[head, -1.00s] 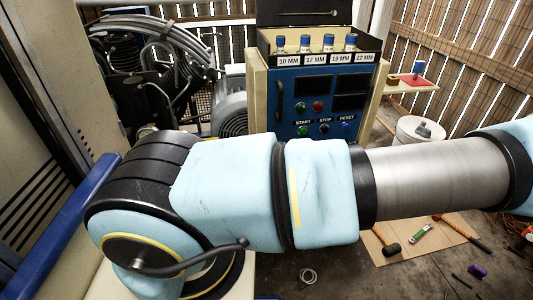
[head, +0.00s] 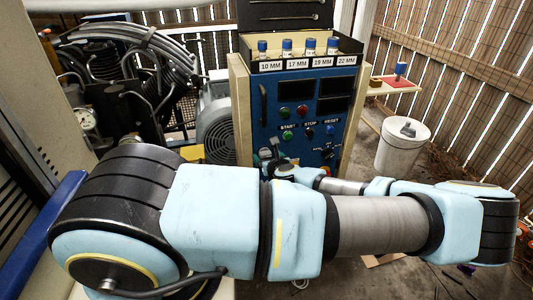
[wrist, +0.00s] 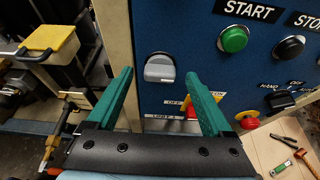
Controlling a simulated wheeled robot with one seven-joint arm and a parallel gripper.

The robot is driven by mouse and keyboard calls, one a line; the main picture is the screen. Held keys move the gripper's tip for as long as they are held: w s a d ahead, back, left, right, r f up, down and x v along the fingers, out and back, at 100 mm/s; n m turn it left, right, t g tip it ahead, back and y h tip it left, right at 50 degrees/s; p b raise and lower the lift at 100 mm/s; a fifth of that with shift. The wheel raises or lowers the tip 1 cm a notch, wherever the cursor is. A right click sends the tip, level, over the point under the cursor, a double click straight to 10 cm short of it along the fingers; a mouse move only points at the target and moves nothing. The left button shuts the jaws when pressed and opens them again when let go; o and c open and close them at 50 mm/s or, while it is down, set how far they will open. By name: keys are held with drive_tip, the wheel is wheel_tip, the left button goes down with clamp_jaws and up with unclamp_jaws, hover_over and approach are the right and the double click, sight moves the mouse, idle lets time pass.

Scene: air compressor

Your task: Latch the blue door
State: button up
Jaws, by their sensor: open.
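The blue door (head: 297,92) is the blue front panel of the cream cabinet, with a dark vertical handle (head: 263,104) at its left side. In the wrist view the door (wrist: 186,30) fills the middle and right. A silver-grey latch knob (wrist: 160,69) sits near its lower left edge. My gripper (wrist: 158,73) is open and empty. Its two green fingers point at the door and appear either side of the knob, with no visible contact. In the head view my gripper (head: 272,150) is small and partly hidden before the lower left of the door.
A green START button (wrist: 233,39), a black STOP button (wrist: 288,47) and a red switch (wrist: 190,111) are close to the right finger. A yellow-topped box (wrist: 48,42) and brass fittings (wrist: 68,108) lie left. A white bucket (head: 402,144) stands right of the cabinet.

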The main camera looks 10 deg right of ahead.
drive_tip(key=shift+x, duration=0.95)
clamp_jaws()
